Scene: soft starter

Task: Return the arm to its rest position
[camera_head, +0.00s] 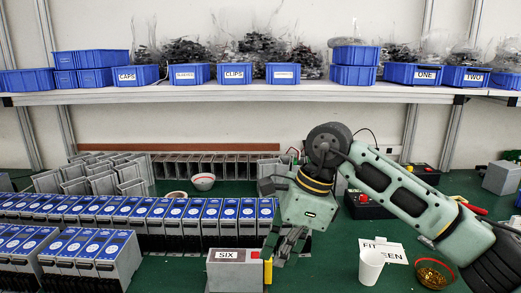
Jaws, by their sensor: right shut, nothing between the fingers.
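My right arm comes in from the right side in the head view, green with dark joints. It bends down at a black wrist joint. My right gripper (285,243) points down over the green table (175,277), near the middle of the view. Its fingers are together with nothing between them. My left gripper does not show.
Rows of blue-topped soft starters (160,215) fill the left and middle. A shelf (240,92) with blue bins runs along the back.

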